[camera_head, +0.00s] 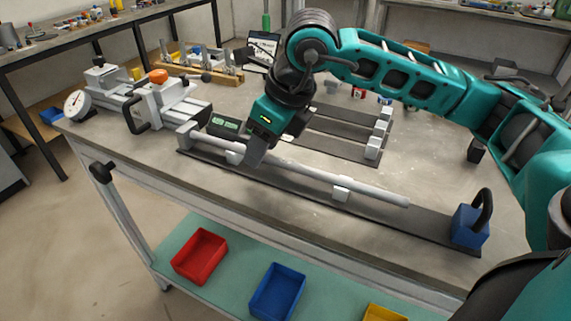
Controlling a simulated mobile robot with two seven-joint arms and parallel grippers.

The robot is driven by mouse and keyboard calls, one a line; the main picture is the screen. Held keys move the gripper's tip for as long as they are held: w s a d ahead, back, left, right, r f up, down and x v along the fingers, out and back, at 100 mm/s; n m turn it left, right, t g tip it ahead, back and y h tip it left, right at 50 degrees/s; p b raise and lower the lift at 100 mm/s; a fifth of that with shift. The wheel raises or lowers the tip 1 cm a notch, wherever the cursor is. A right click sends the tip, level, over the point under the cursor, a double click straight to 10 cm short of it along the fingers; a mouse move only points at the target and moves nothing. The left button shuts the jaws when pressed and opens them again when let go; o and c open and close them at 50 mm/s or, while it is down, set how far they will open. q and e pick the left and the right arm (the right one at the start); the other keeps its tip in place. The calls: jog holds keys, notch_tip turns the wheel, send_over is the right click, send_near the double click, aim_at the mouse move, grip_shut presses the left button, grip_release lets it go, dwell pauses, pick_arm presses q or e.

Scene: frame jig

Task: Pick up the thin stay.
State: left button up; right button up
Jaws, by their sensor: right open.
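A long, slender grey rod (310,173), the only one I can make out as the thin stay, lies across small light blocks on a dark strip (410,226) near the table's front edge. My right gripper (253,160) points down at the rod left of its middle, its fingers at the rod. It is open, and the fingers hide a short piece of the rod. I cannot tell whether they touch it. My left gripper is not in view.
A blue block with a dark handle (469,226) stands at the strip's right end. A clamp device with an orange knob (165,100) and a dial gauge (76,105) stand left. Dark strips with light blocks (374,148) lie behind. Red (200,256) and blue (277,291) bins sit below.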

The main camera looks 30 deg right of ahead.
jog(key=shift+f, duration=0.2)
grip_shut()
dwell(0.3)
